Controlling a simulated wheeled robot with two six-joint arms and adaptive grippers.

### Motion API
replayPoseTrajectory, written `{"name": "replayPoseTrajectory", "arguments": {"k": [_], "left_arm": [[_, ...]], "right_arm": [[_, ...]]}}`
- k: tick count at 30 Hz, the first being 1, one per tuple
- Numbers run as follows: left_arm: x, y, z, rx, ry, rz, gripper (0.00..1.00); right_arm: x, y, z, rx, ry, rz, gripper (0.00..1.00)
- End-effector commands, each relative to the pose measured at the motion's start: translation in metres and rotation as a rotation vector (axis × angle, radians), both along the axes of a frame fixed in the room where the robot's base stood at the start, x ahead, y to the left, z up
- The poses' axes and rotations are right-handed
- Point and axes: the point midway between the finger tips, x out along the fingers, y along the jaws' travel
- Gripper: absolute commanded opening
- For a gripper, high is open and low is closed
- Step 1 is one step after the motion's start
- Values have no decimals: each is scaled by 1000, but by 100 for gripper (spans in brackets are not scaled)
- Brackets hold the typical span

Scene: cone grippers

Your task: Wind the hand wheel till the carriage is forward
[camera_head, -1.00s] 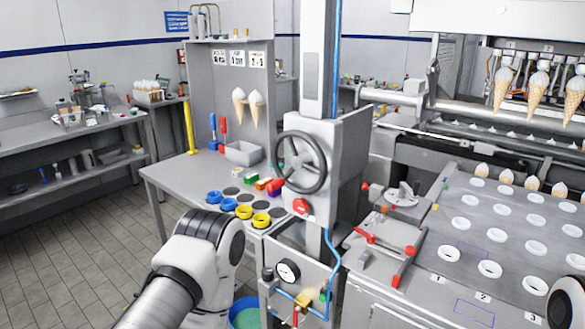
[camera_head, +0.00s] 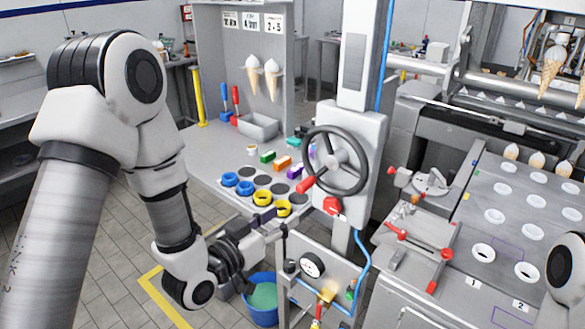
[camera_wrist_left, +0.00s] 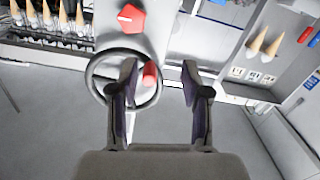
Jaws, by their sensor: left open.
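The hand wheel (camera_head: 364,167) is a dark ring with spokes on the grey column box. Its red handle (camera_head: 306,185) sticks out at the lower left of the rim. My left gripper (camera_head: 280,221) is open and empty, a little below and left of the handle. In the left wrist view the handle (camera_wrist_left: 150,74) shows between the open fingers (camera_wrist_left: 160,76), closer to the left finger; contact cannot be told. The wheel rim (camera_wrist_left: 93,85) lies behind that finger. Which part is the carriage is not clear. My right gripper is not in view.
A red knob (camera_head: 332,206) sits below the wheel. Blue and yellow rings (camera_head: 284,208) stand on the grey bench (camera_head: 210,152) to the left. A gauge (camera_head: 312,264) and a blue bucket (camera_head: 262,312) are lower down. The perforated plate (camera_head: 520,227) is at the right.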

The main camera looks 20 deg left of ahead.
Motion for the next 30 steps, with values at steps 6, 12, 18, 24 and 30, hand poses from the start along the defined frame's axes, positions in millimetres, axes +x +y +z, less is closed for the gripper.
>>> {"name": "replayPoseTrajectory", "arguments": {"k": [6, 12, 18, 24, 30], "left_arm": [[15, -1, 41, 1, -71, 6, 48], [51, -14, 42, 2, -69, 5, 48], [76, -23, 39, -1, -67, 7, 48], [79, -24, 37, -2, -66, 8, 48], [79, -24, 37, -2, -66, 8, 0]], "right_arm": [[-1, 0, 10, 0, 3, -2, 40], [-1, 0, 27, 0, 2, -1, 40], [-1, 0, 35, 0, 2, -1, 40], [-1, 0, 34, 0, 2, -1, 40], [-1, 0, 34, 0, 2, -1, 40]]}}
